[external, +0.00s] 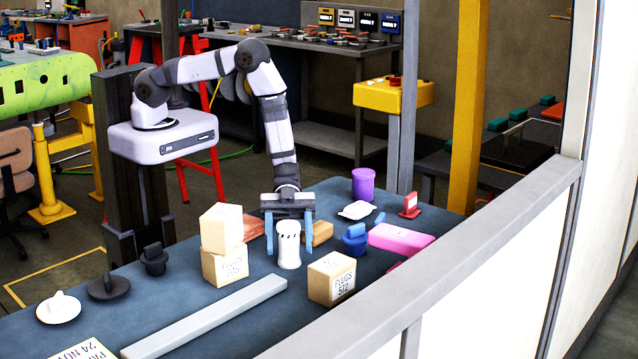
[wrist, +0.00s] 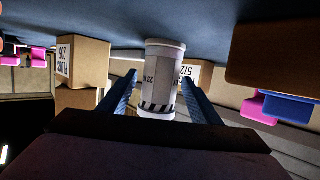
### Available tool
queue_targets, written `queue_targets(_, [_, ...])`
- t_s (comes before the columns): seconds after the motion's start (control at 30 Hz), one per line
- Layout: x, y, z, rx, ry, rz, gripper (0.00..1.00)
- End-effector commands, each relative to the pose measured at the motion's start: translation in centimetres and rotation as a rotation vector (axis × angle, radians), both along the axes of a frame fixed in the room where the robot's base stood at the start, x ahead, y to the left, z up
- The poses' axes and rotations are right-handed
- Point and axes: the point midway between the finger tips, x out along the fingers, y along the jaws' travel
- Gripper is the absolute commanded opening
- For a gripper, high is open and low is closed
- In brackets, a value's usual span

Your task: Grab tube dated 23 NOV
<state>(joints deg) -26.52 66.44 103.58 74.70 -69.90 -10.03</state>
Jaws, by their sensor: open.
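A white tube (external: 289,250) stands upright on the blue-grey table (external: 180,285), with dark marks near its top. In the wrist view the white tube (wrist: 163,60) has a grey label with small print that looks like "21 N" or "23 N"; the full date is not readable. A black-and-white striped band is on it. My gripper (external: 288,236) is open, with its blue fingers pointing down on either side of the tube. In the wrist view the fingers of my gripper (wrist: 160,78) flank the tube, with a gap visible at least on the left.
Stacked cardboard boxes (external: 222,245) stand left of the tube, and a "PLUGS" box (external: 332,278) stands front right. A grey bar (external: 205,318) lies in front. A blue part (external: 355,239) and purple cup (external: 363,184) are right.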

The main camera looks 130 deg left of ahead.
Motion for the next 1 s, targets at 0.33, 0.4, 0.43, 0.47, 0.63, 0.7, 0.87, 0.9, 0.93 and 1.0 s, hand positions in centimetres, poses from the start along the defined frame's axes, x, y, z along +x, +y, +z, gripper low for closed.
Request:
queue_targets(0.33, [2.2, -2.3, -0.9, -0.001, 0.001, -0.001, 0.57])
queue_targets(0.4, [2.3, -2.3, -0.9, -0.001, 0.001, 0.000, 0.57])
queue_targets(0.43, [2.3, -2.3, -1.0, -0.001, 0.001, 0.000, 0.57])
queue_targets(0.47, [2.3, -2.3, -1.0, -0.001, 0.001, 0.000, 0.57])
queue_targets(0.63, [2.3, -2.3, -1.0, -0.001, 0.001, 0.000, 0.41])
queue_targets(0.7, [2.3, -2.3, -1.0, -0.001, 0.001, 0.000, 0.24])
queue_targets(0.87, [2.3, -2.3, -0.9, -0.001, -0.001, 0.000, 0.10])
queue_targets(0.9, [2.3, -2.3, -0.9, -0.001, -0.001, 0.000, 0.10])
queue_targets(0.93, [2.3, -2.3, -0.9, -0.001, -0.001, 0.000, 0.10])
queue_targets(1.0, [2.3, -2.3, -0.9, -0.001, -0.001, 0.000, 0.10])
